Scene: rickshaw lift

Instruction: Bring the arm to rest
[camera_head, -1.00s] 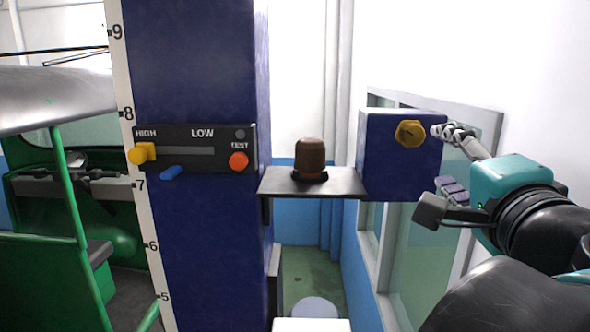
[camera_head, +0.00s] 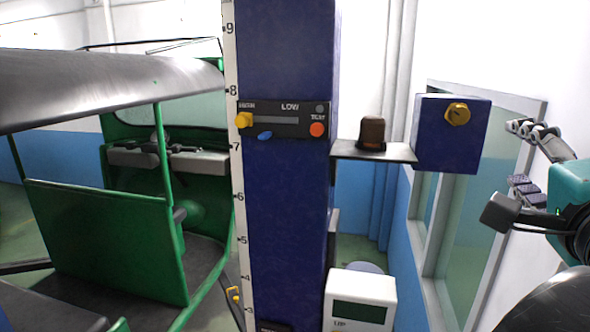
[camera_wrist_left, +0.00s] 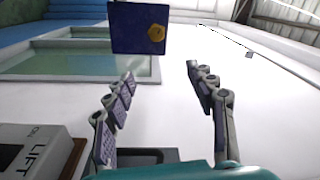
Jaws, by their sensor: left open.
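My left gripper (camera_head: 514,154) is at the right side of the head view. Its fingers are spread, with nothing between them. It is to the right of a blue box (camera_head: 432,140) with a yellow knob (camera_head: 457,114) and is apart from it. In the left wrist view the open fingers (camera_wrist_left: 160,75) point toward the same blue box (camera_wrist_left: 128,28) and its yellow knob (camera_wrist_left: 157,33), with a gap between. Most of the arm is outside the head view. My right gripper is in neither view.
A blue column (camera_head: 285,210) carries a black panel with a yellow slider (camera_head: 244,120) at its left end and a red button (camera_head: 317,130). A green rickshaw (camera_head: 110,235) stands left; a white LIFT box (camera_head: 360,300) is below.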

